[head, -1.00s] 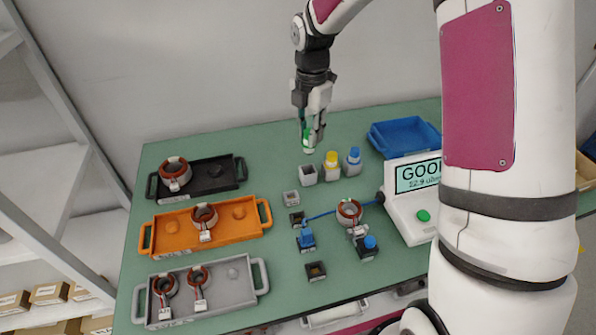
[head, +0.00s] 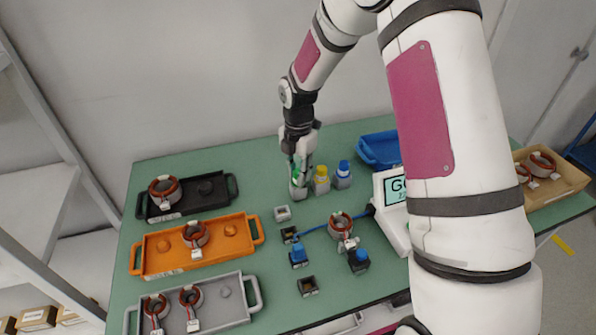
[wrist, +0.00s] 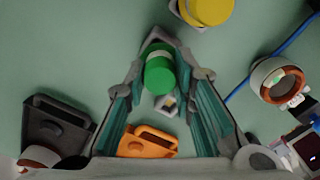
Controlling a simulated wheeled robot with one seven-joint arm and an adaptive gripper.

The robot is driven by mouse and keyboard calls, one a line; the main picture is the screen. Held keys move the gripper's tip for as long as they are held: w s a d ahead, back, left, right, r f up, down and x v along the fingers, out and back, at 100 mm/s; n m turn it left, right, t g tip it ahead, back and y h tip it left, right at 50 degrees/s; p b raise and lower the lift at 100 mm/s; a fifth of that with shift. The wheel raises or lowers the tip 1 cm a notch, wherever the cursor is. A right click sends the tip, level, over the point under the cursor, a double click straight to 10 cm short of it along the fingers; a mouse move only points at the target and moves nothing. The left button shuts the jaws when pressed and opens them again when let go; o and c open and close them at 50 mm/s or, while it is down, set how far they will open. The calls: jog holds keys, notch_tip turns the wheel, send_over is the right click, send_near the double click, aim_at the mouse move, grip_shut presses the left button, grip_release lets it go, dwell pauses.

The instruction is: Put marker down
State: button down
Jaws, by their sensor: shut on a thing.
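My gripper (head: 299,175) points down at the back of the green table and is shut on the green marker (wrist: 159,74). In the wrist view the marker's green end and pale band show between the fingertips. In the head view the marker is mostly hidden by the fingers. Its lower end is at the grey holder (head: 298,193), left of the yellow marker (head: 321,172). I cannot tell how deep it sits in the holder. The yellow marker and the blue marker (head: 343,167) stand upright in their own grey holders.
A small grey square block (head: 282,213) lies just in front of the holders. A blue tray (head: 378,149) and the test device (head: 392,205) are to the right. Black (head: 218,197), orange (head: 239,247) and grey (head: 232,315) trays are at the left. Stators stand in them.

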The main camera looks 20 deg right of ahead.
jog(key=shift+f, duration=0.45)
jog(key=c, duration=1.3)
grip_release()
jog(key=shift+c, duration=0.2)
jog(key=shift+r, duration=0.15)
jog(key=s+r+m+t, duration=0.1)
jog(key=s+r+m, duration=0.2)
jog(key=r, duration=0.7)
jog(key=s+r+m, duration=0.3)
jog(key=s+r, duration=0.1)
jog(key=r, duration=0.7)
jog(key=s+r+m+t, duration=0.1)
jog(key=s+r+m, duration=0.1)
jog(key=s+m, duration=0.7)
jog(key=s+r+m+t, duration=0.2)
jog(key=s+m, duration=0.7)
jog(key=s, duration=0.6)
jog(key=shift+d+r+m+t+b, duration=0.2)
jog(key=shift+r+m+t+b, duration=0.1)
jog(key=shift+r, duration=0.4)
